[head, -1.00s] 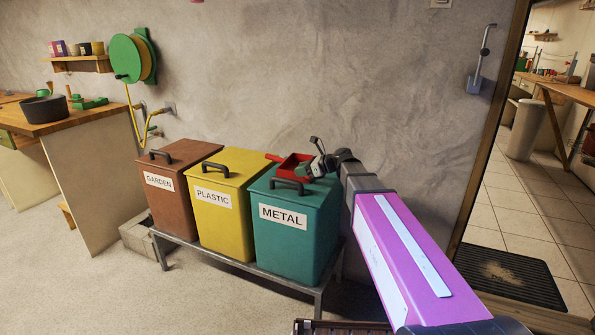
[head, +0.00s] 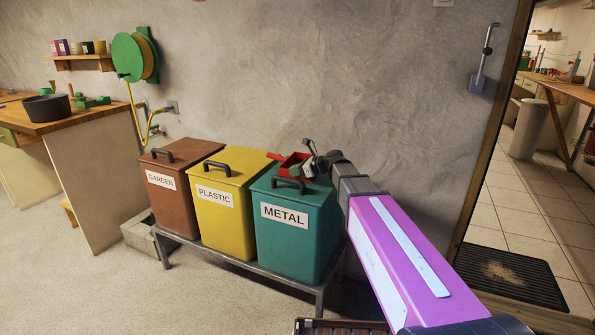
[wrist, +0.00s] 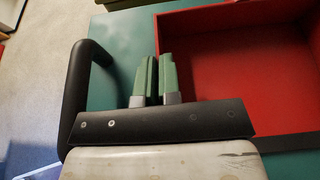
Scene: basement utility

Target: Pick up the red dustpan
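The red dustpan (head: 291,161) sits on the lid of the green METAL bin (head: 300,229), against the wall side, its handle pointing left. In the wrist view the dustpan (wrist: 245,70) fills the right side, its inside facing the camera. My gripper (head: 309,160) is over the bin at the dustpan's right end. In the wrist view its green fingers (wrist: 156,75) are close together, one each side of the dustpan's near side wall, and look shut on it. The thin wall between them is mostly hidden. Whether the dustpan is clear of the lid cannot be told.
The METAL bin's black handle (wrist: 82,90) is just left of my fingers. A yellow PLASTIC bin (head: 232,221) and a brown GARDEN bin (head: 176,210) stand left on the same low metal bench (head: 240,268). The wall (head: 400,90) is close behind.

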